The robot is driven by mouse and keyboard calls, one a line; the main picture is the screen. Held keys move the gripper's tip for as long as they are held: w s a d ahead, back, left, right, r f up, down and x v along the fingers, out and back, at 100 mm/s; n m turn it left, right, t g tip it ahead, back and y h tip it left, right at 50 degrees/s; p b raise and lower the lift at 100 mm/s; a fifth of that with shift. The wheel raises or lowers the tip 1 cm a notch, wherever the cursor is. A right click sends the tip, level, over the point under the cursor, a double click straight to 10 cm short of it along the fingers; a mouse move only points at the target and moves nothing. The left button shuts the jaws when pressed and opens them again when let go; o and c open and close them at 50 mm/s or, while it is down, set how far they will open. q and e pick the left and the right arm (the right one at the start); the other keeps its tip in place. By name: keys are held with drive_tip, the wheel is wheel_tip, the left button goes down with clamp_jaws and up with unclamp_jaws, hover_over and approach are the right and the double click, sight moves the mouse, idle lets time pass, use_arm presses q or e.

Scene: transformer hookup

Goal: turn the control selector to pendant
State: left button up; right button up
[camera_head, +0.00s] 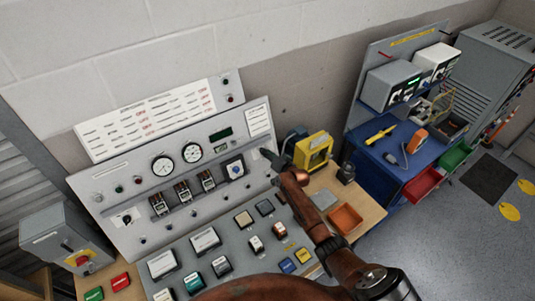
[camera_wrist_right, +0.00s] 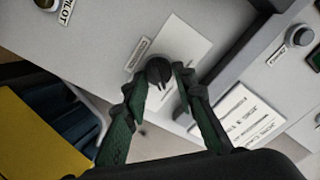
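A round black selector knob (camera_wrist_right: 160,71) sits on a pale plate on the grey panel in the right wrist view, with a small label beside it that I cannot read. My right gripper (camera_wrist_right: 161,76) has one dark finger on each side of the knob, with hardly any gap. It appears shut on the knob. The knob's pointer marks face toward the gripper. In the head view my right gripper (camera_head: 268,156) is at the right end of the upright control panel (camera_head: 133,184) and hides the knob. My left gripper is not in view.
A yellow device (camera_head: 314,151) stands just right of the panel, close to my right arm. An orange tray (camera_head: 345,218) lies on the wooden bench. A sloped desk of buttons (camera_head: 206,240) lies below. A blue workbench (camera_head: 391,158) stands farther right.

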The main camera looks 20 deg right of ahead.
drive_tip(key=o, duration=0.4)
drive_tip(key=shift+c, duration=0.2)
drive_tip(key=v, duration=1.2)
